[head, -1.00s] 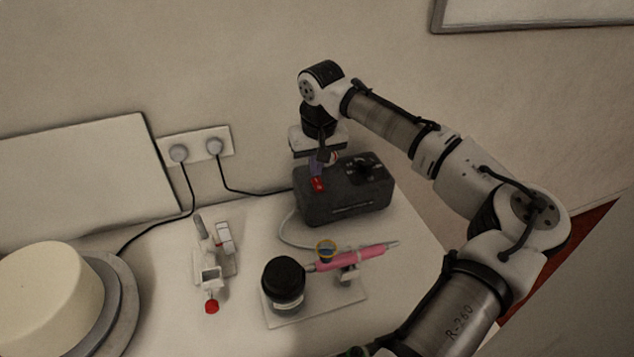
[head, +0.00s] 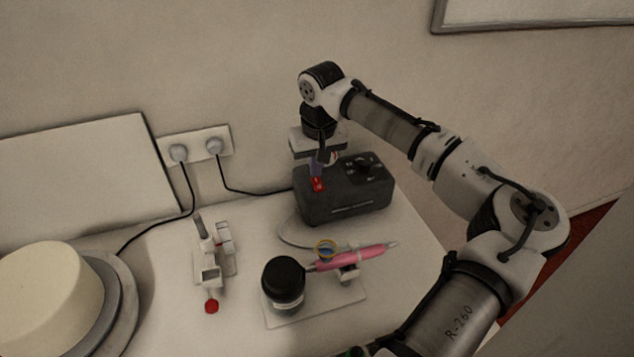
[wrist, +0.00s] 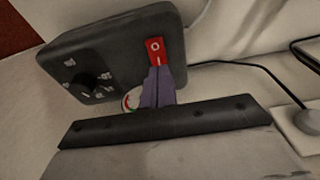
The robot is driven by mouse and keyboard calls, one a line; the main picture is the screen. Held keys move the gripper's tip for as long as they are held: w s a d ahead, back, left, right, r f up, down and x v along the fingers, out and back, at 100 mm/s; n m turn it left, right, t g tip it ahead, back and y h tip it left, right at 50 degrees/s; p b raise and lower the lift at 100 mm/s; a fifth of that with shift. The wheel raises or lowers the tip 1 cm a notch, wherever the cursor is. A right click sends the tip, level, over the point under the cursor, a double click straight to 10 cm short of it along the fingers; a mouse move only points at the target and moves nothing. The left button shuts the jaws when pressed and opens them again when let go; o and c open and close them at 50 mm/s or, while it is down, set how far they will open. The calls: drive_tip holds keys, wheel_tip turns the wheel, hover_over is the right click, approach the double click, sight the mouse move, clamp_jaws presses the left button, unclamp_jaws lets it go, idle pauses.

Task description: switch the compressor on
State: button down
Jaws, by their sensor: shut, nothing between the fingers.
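The compressor (head: 345,196) is a dark grey box at the back of the table, against the wall side. Its red rocker switch (head: 318,185) sits on the top face at the left; in the wrist view the red switch (wrist: 155,50) shows a white ring mark at one end. My gripper (head: 317,172) is shut and empty, pointing down at the switch. In the wrist view its purple-grey fingertips (wrist: 157,75) reach the switch and cover part of it. I cannot tell whether they press on it. A dial (wrist: 90,85) with marks sits beside the switch.
A pink airbrush (head: 352,258) rests on a holder in front of the compressor, next to a black-lidded jar (head: 284,280). A cake (head: 45,305) stands far left. Cables run to wall sockets (head: 196,147).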

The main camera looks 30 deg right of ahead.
sight(316, 180)
drive_tip(key=shift+f+b, duration=0.35)
drive_tip(key=shift+f, duration=0.5)
idle(0.3)
wheel_tip(316, 180, up, 7)
drive_tip(key=p, duration=0.6)
drive_tip(key=shift+r, duration=0.1)
idle(0.6)
